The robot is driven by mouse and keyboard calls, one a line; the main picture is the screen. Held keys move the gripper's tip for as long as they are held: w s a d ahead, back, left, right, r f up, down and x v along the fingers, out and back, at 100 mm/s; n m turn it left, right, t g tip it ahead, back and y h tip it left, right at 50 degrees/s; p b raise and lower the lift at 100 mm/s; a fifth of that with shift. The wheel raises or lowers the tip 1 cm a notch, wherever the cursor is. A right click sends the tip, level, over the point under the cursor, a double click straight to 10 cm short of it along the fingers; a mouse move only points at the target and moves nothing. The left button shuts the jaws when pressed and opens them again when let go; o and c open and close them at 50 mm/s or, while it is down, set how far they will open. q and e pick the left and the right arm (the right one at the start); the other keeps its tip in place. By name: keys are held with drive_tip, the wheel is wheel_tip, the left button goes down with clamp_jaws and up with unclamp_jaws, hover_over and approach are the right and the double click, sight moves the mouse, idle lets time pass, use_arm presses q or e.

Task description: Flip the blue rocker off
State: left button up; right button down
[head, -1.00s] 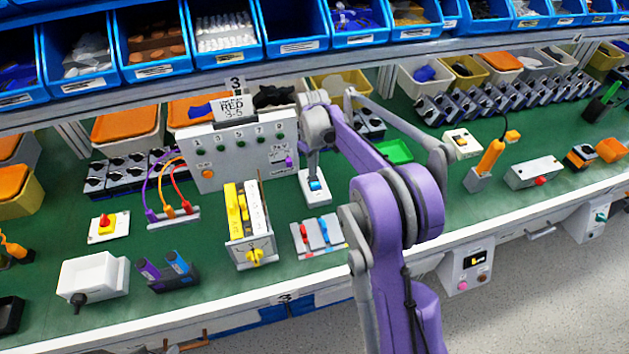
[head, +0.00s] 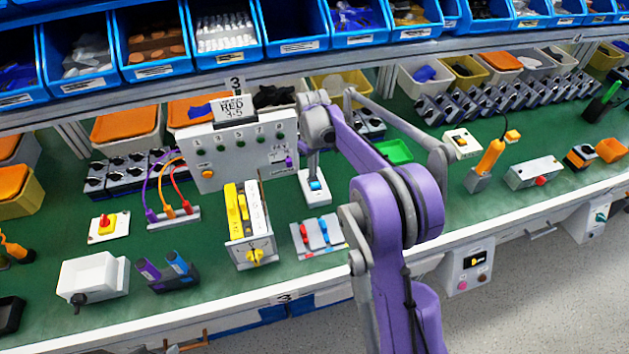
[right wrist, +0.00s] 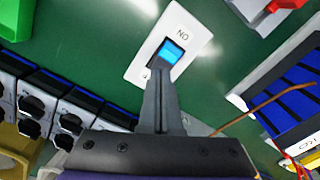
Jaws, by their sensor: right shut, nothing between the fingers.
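The blue rocker (head: 316,186) sits in a white switch plate (head: 317,200) on the green bench top, right of the grey panel. In the right wrist view the rocker (right wrist: 172,52) is lit bright blue inside a dark frame, with "ON" printed on the plate (right wrist: 190,30) beyond it. My right gripper (head: 314,178) points down at the rocker from above. Its closed fingers (right wrist: 158,72) are empty and overlap the rocker's near end; I cannot tell whether they touch it. The label at that end is mostly hidden by the fingers. My left gripper is not in view.
The grey panel (head: 220,160) with green buttons stands just left of the switch. A yellow breaker box (head: 248,232) and a plate with red and blue levers (head: 312,238) are in front. Dark switch modules (right wrist: 48,95) lie close by in the wrist view.

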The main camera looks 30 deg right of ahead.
sight(313, 179)
drive_tip(key=shift+f+b, duration=0.6)
drive_tip(key=shift+f, duration=0.4)
idle(0.7)
drive_tip(key=shift+r, duration=0.15)
drive_tip(key=shift+r+p, duration=1.85)
drive_tip(key=shift+r, duration=1.6)
drive_tip(key=s+a+r+m+t, duration=0.1)
drive_tip(key=s+a+r, duration=0.2)
drive_tip(key=s+a, duration=0.3)
drive_tip(key=s+a+r+t, duration=0.2)
drive_tip(key=s+a+r, duration=0.15)
drive_tip(key=s, duration=0.45)
drive_tip(key=s+a+f+m+t, duration=0.1)
drive_tip(key=s+a+f, duration=0.1)
drive_tip(key=s, duration=0.5)
drive_tip(key=s+a+f+m+t, duration=0.1)
drive_tip(key=s+a+f, duration=0.2)
drive_tip(key=s, duration=0.4)
drive_tip(key=shift+s+a+f, duration=0.25)
drive_tip(key=shift+s+a, duration=0.05)
drive_tip(key=shift+s, duration=0.1)
